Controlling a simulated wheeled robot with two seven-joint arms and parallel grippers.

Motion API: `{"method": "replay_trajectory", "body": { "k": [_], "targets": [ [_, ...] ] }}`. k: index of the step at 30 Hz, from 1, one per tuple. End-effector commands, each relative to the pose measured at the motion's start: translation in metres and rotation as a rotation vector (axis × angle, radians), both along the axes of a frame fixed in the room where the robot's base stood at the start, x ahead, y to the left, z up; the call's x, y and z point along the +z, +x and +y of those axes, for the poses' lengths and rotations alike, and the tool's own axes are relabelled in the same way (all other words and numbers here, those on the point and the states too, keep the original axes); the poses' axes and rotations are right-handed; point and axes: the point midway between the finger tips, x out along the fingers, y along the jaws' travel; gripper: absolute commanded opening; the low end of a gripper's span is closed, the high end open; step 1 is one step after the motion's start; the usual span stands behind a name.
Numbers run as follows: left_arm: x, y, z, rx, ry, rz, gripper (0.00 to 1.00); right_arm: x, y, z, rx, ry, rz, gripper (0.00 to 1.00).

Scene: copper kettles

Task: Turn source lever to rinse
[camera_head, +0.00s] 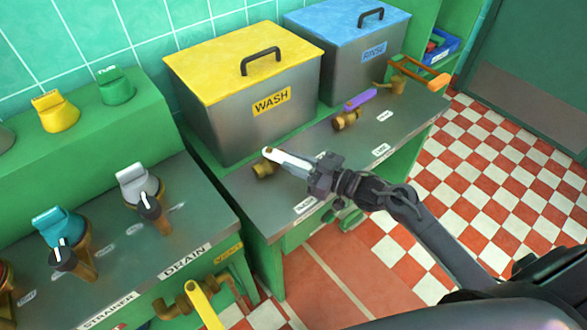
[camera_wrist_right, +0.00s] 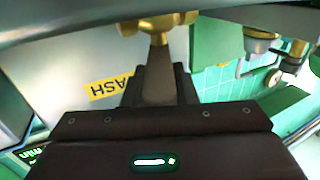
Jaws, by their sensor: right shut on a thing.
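My right gripper (camera_head: 312,172) is shut on the white-handled lever (camera_head: 283,158) of a brass valve (camera_head: 263,169) in front of the WASH tank (camera_head: 238,112). The lever points right and toward the front of the counter. In the right wrist view, the brass valve (camera_wrist_right: 158,22) lies just beyond the fingers (camera_wrist_right: 157,75), which hide much of the lever. The RINSE tank (camera_head: 350,58) stands to the right, with a blue lid. The small label (camera_head: 306,204) near my gripper is too blurred to read surely. My left gripper is not in view.
A purple-handled brass valve (camera_head: 346,120) stands to the right, and a brass spout (camera_head: 394,84) with an orange bar is beyond it. Checkered floor lies right.

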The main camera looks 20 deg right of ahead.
Motion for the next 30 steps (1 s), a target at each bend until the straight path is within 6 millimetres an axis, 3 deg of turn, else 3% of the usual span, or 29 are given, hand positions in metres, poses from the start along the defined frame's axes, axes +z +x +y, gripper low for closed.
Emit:
{"method": "replay_trajectory", "body": {
  "k": [9, 10, 15, 24, 30],
  "targets": [
    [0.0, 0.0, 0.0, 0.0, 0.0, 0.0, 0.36, 0.0, 0.001, -0.001, 0.009, 0.0, 0.003, 0.0],
    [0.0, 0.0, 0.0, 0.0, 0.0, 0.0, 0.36, 0.0, 0.001, -0.001, 0.009, -0.001, 0.002, 0.27],
    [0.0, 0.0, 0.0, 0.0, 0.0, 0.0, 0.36, 0.0, 0.001, -0.001, 0.009, -0.001, 0.002, 0.47],
    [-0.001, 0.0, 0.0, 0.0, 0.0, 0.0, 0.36, 0.0, -0.001, -0.002, 0.008, -0.001, 0.002, 0.47],
    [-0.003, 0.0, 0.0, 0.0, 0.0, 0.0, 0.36, -0.002, -0.022, -0.02, 0.009, -0.004, 0.004, 0.47]
  ]
}}
